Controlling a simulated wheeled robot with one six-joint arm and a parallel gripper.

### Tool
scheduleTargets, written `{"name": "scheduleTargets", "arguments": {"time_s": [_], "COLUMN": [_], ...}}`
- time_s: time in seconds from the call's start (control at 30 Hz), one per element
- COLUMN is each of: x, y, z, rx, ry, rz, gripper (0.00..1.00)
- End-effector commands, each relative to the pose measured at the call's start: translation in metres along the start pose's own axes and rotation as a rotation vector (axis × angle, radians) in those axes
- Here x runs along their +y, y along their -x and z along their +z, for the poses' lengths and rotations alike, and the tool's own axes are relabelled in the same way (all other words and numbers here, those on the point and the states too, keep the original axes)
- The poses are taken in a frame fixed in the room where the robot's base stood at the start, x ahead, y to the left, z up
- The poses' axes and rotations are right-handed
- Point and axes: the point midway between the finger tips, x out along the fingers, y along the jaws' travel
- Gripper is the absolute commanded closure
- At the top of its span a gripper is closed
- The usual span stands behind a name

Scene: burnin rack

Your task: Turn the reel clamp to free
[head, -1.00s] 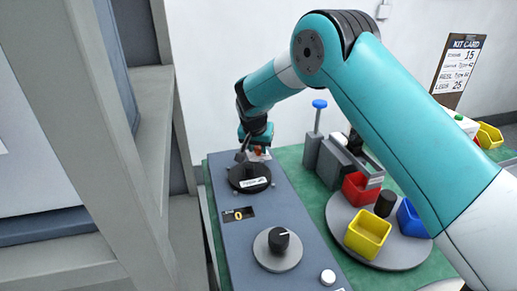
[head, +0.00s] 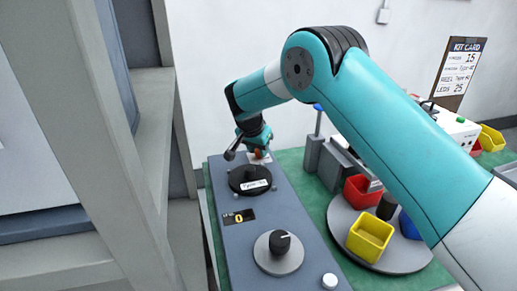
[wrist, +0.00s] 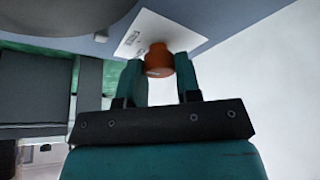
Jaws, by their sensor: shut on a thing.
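The clamp knob, a small orange-brown cylinder (wrist: 159,60), stands on the grey panel beside a white label card (wrist: 140,38). My gripper (wrist: 160,75) is shut on this knob, with one teal finger on each side. In the head view my gripper (head: 258,150) is at the far end of the panel, with a little of the orange knob (head: 259,154) showing below it. The black reel (head: 246,180), with a white label, sits on the panel just in front of it. The words on the card are too small to read.
The grey panel (head: 235,235) also carries a counter window (head: 238,217) showing 0, a black dial (head: 279,243) and a white button (head: 329,281). At right, a round tray holds red (head: 360,190) and yellow (head: 369,240) bins. A grey rack frame (head: 80,130) stands close at left.

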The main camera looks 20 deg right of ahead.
Motion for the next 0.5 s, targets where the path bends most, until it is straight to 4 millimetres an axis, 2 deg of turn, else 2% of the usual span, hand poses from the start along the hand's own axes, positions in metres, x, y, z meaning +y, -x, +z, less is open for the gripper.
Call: {"name": "scheduleTargets", "arguments": {"time_s": [0.07, 0.1, 0.17, 0.5], "x": [0.0008, 0.0008, 0.0007, -0.0001], "y": [-0.0001, -0.0001, -0.0001, 0.0028], "z": [-0.0015, -0.0015, -0.0013, -0.0005], "rx": [0.002, 0.002, 0.002, 0.001], "ry": [-0.004, -0.004, -0.003, 0.0], "rz": [0.001, 0.001, 0.0, -0.001], "gripper": [0.92, 0.6, 0.46, 0.44]}}
